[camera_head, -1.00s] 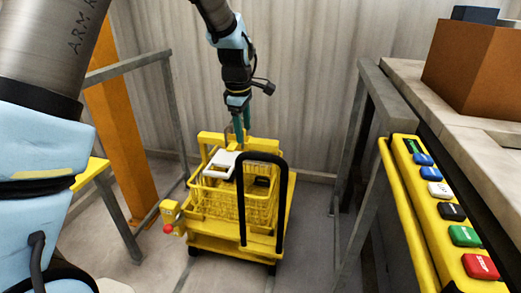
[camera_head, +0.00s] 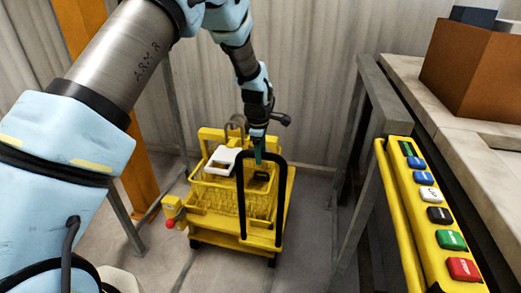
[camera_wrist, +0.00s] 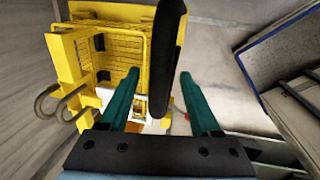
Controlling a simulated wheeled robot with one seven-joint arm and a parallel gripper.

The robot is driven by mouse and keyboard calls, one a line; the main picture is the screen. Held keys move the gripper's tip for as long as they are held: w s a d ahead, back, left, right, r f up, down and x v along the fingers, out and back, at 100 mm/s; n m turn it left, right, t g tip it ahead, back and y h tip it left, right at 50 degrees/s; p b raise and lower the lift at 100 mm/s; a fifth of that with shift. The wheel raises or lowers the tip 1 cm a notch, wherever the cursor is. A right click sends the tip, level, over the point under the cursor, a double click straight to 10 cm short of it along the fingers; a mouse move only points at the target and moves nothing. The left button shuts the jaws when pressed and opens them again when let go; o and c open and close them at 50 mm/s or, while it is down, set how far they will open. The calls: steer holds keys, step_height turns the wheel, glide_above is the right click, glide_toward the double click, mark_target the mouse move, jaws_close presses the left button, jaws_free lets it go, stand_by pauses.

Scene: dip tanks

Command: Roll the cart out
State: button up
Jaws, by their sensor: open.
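The yellow cart (camera_head: 190,222) stands on the floor between two rails, with a yellow wire basket (camera_head: 215,200) and a black hoop handle (camera_head: 241,205) at its near side. The handle (camera_wrist: 165,70) also shows in the wrist view. My gripper (camera_head: 257,158), with teal fingers, is open above the basket, just beyond the handle's top. In the wrist view my gripper (camera_wrist: 160,76) has the black bar between its fingers in the picture; I cannot tell whether they touch. A white piece (camera_head: 223,158) and a dark item (camera_head: 261,176) lie at the basket.
A yellow panel of coloured buttons (camera_head: 437,213) runs along the right, beside a grey rail (camera_head: 384,95) and a counter with a brown box (camera_head: 478,75). An orange post (camera_head: 138,185) stands at left. The wall is close behind the cart.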

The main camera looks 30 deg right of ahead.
steer(key=shift+f, duration=0.1)
jaws_close()
stand_by(0.5)
stand_by(0.9)
